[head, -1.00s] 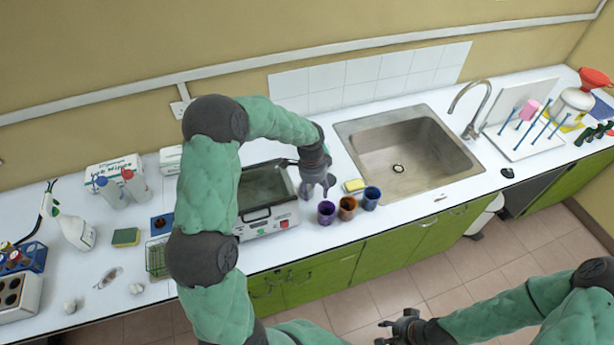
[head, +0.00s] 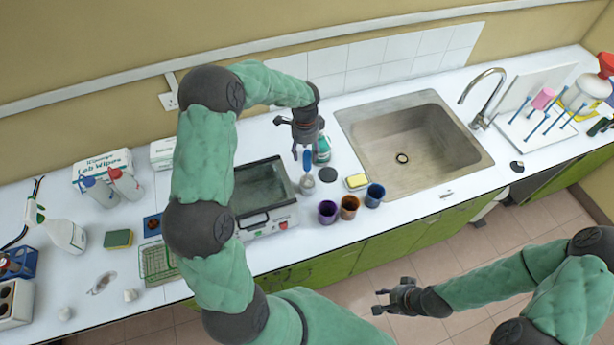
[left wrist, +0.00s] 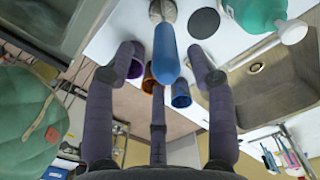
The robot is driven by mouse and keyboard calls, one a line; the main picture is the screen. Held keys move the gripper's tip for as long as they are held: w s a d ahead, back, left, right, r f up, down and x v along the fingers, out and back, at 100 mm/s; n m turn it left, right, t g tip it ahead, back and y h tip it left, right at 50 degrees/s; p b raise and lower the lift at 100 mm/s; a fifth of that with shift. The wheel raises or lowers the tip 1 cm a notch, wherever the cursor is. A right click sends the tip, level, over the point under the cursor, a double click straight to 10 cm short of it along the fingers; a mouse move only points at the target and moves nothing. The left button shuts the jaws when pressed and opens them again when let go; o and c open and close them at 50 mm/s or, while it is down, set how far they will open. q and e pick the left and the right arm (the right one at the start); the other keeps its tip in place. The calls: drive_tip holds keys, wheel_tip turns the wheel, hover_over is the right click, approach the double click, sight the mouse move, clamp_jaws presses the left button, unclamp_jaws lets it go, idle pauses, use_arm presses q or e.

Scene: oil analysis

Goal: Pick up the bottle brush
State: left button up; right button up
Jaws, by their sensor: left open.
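The bottle brush has a blue handle (head: 307,160) and a pale round head (head: 308,183) on the counter, between the heating bath and the sink. My left gripper (head: 306,150) is just above the handle, pointing down with fingers spread. In the left wrist view, the blue handle (left wrist: 166,52) lies between the open fingers (left wrist: 166,72) with a gap on each side, and the brush head (left wrist: 163,11) is at the top edge. I see no contact with the handle. My right gripper (head: 378,301) is over the floor in front of the cabinets, its fingers apart and empty.
Purple (head: 327,211), orange (head: 349,206) and blue (head: 375,195) cups line the front edge. The bath (head: 262,190) is left, the sink (head: 410,150) right.

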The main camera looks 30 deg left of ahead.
sight(307, 161)
use_arm(q)
drive_tip(key=shift+w+d+f+p, duration=0.1)
drive_tip(key=shift+f+p, duration=0.1)
drive_tip(key=shift+f, duration=0.9)
drive_tip(key=shift+w+f+p, duration=0.15)
drive_tip(key=shift+f, duration=0.9)
drive_tip(key=shift+w+d+f+p, duration=0.1)
drive_tip(key=shift+f+p, duration=0.1)
drive_tip(key=shift+f, duration=0.9)
drive_tip(key=shift+c, duration=0.2)
clamp_jaws()
